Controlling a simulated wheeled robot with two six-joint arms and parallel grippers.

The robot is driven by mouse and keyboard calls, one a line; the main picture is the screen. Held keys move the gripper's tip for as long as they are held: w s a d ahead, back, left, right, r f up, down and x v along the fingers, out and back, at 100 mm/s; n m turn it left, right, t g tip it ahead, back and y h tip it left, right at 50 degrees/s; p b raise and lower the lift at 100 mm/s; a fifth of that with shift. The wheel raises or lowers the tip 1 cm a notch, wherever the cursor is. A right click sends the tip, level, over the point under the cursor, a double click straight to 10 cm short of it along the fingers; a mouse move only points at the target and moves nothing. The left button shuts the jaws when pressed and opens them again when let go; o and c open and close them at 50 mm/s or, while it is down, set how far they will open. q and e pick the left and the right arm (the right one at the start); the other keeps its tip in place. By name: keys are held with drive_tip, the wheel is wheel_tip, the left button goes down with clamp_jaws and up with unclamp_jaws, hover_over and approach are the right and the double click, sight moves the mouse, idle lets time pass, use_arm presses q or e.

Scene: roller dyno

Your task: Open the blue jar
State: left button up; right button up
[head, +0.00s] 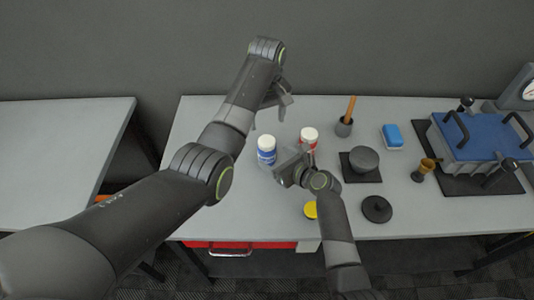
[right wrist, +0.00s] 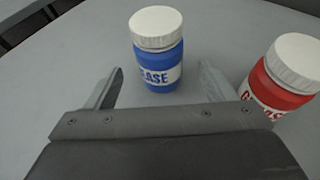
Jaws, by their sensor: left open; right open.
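The blue jar (head: 266,151) stands upright on the grey table with its white lid on. In the right wrist view the blue jar (right wrist: 158,62) stands just beyond and between my right gripper's fingers, with a label ending in "EASE". My right gripper (head: 287,165) is open and empty, beside the jar in the head view; its fingers also show in the right wrist view (right wrist: 160,88). My left gripper (head: 283,98) is raised above the back of the table, behind the jar, and open with nothing seen in it.
A red jar (head: 309,138) with a white lid stands right of the blue jar, near my right gripper; it also shows in the right wrist view (right wrist: 280,78). A yellow disc (head: 310,210), a black round piece (head: 377,208), a grey bowl (head: 364,159) and a blue block (head: 392,136) lie further right.

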sight(266, 152)
drive_tip(key=shift+x, duration=3.05)
use_arm(q)
drive_tip(key=shift+w, duration=0.1)
